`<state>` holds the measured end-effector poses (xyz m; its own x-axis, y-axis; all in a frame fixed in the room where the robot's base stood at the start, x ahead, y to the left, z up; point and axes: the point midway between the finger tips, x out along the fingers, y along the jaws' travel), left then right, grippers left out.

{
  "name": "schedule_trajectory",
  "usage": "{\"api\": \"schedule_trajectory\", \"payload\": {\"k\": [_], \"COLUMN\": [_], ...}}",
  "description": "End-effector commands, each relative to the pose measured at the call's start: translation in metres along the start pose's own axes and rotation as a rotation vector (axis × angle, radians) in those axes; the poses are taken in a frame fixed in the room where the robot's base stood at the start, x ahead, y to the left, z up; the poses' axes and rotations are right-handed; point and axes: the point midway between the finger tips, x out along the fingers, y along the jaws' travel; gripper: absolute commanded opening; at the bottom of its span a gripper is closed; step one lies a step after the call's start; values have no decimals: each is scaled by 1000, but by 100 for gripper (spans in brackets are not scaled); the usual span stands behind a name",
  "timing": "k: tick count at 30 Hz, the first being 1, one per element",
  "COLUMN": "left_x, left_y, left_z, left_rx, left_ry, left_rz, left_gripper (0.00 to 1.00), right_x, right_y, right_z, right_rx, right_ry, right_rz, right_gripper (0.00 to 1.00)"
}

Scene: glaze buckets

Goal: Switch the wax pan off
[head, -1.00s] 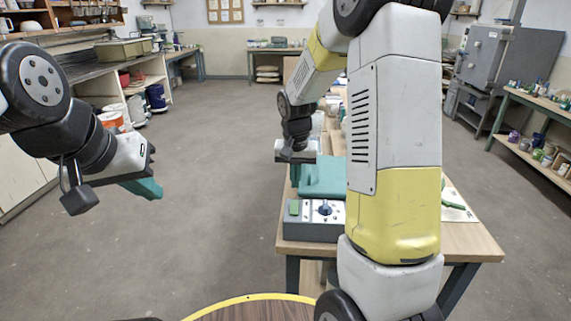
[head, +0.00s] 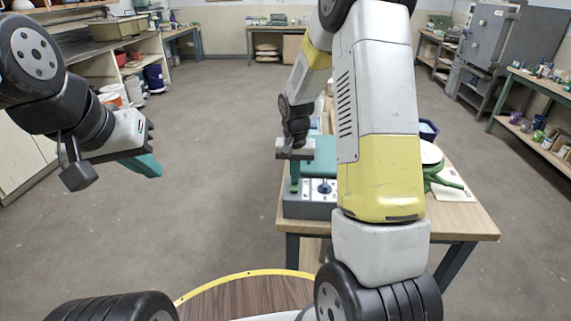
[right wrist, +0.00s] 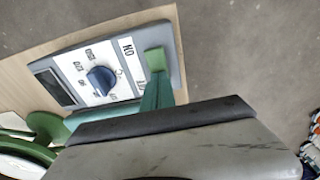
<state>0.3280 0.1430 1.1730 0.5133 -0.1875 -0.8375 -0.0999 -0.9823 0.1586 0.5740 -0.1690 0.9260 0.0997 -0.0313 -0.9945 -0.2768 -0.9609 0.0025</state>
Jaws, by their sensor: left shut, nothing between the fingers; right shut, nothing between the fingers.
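The wax pan's grey control box (head: 311,207) sits at the near left corner of the wooden table, with the teal pan body (head: 325,155) behind it. In the right wrist view its panel shows a blue dial (right wrist: 101,80), an "ON" label (right wrist: 127,47) and a green switch (right wrist: 155,59). My right gripper (head: 295,187) is shut and empty, its teal fingers pointing down at the switch end of the box. In the right wrist view the fingers (right wrist: 156,92) overlap the switch's lower edge; I cannot tell whether they touch. My left gripper (head: 150,168) is shut and empty over the floor.
My right arm hides much of the table. The floor between my left gripper and the table is clear.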

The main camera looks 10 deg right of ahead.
Motion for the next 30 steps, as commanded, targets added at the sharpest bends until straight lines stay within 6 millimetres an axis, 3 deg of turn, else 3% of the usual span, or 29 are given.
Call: {"api": "schedule_trajectory", "payload": {"k": [19,30], "left_x": [0,0], "left_y": [0,0], "left_z": [0,0], "left_rx": [0,0], "left_ry": [0,0], "left_rz": [0,0], "left_gripper": [0,0], "right_x": [-4,-6], "right_y": [1,1], "right_z": [17,16], "right_rx": [0,0], "right_ry": [-1,2], "right_rz": [2,1], "right_gripper": [0,0]}}
